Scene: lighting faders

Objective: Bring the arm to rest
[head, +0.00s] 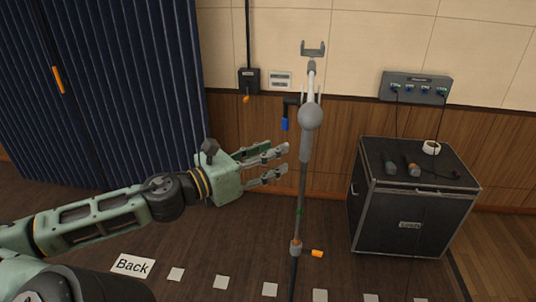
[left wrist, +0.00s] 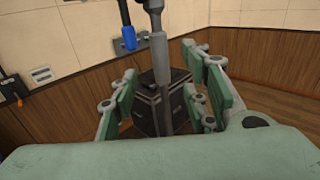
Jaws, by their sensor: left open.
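My left gripper (head: 280,163) is open and empty in the head view. Its fingers point right, with the tips just left of a tall grey stand (head: 304,152). The left wrist view shows the stand's shaft (left wrist: 161,58) upright, in the gap between the spread fingers (left wrist: 165,90); I cannot tell if any finger touches it. The stand has a grey ball joint (head: 311,116), a forked holder (head: 313,48) at its top, a blue handle (head: 285,124) and an orange knob (head: 317,253). My right gripper is not in view.
A black case (head: 404,211) stands right of the stand, with microphones and a white roll (head: 431,147) on top. A wall panel (head: 416,87) with cables hangs above it. A dark blue curtain (head: 110,70) is at left. White floor marks and a "Back" label (head: 132,265) lie in front.

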